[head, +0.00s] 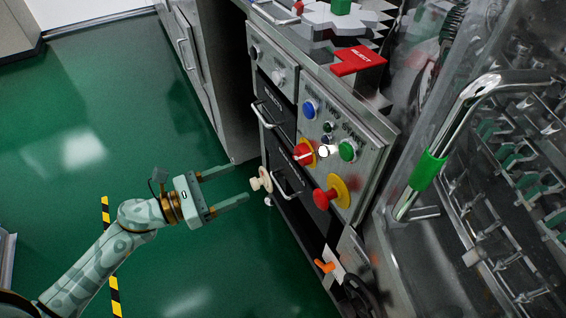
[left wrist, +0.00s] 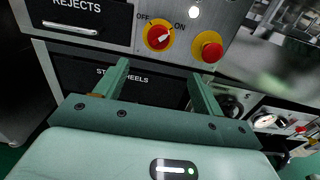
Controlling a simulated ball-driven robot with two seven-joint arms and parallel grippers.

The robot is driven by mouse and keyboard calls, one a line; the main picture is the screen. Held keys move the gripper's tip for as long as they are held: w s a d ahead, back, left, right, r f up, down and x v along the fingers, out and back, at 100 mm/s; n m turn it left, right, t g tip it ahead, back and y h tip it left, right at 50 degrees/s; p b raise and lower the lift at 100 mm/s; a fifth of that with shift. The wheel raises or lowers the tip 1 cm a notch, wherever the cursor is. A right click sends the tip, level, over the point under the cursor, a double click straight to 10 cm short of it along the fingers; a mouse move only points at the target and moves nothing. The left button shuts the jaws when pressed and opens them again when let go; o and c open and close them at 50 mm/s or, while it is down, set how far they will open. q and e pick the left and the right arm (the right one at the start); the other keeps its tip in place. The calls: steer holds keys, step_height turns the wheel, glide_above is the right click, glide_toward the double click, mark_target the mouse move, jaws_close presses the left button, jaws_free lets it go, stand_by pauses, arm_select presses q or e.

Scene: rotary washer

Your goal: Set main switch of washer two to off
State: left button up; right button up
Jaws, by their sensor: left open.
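The main switch (head: 304,153) is a red rotary knob on a yellow plate on the washer's front panel. In the left wrist view the same switch (left wrist: 158,37) lies between the OFF and ON labels, its white mark pointing up and right toward ON. My left gripper (head: 240,183) is open and empty, left of the panel, its fingers pointing toward the cabinet front. In the left wrist view its fingertips (left wrist: 159,70) are on either side below the switch, apart from it. My right gripper is not in view.
A red mushroom button (head: 325,197) on a yellow disc sits close below the switch. Blue (head: 309,109) and green (head: 347,150) buttons are above and beside it. A cream knob (head: 261,180) is near my fingertips. Drawers with bar handles (head: 265,115) lie left. Green floor (head: 90,160) is clear.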

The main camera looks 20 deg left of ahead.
mark_target(295, 157)
arm_select(q)
steer(key=x, duration=0.8)
steer(key=b+x, duration=0.1)
steer(key=x, duration=0.7)
steer(key=shift+w+a+r, duration=0.1)
steer(key=shift+r, duration=0.15)
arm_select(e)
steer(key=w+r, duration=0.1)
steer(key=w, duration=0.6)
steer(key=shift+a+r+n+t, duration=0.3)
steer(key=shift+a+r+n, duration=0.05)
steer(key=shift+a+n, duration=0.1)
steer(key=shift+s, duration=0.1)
arm_select(q)
steer(key=c, duration=1)
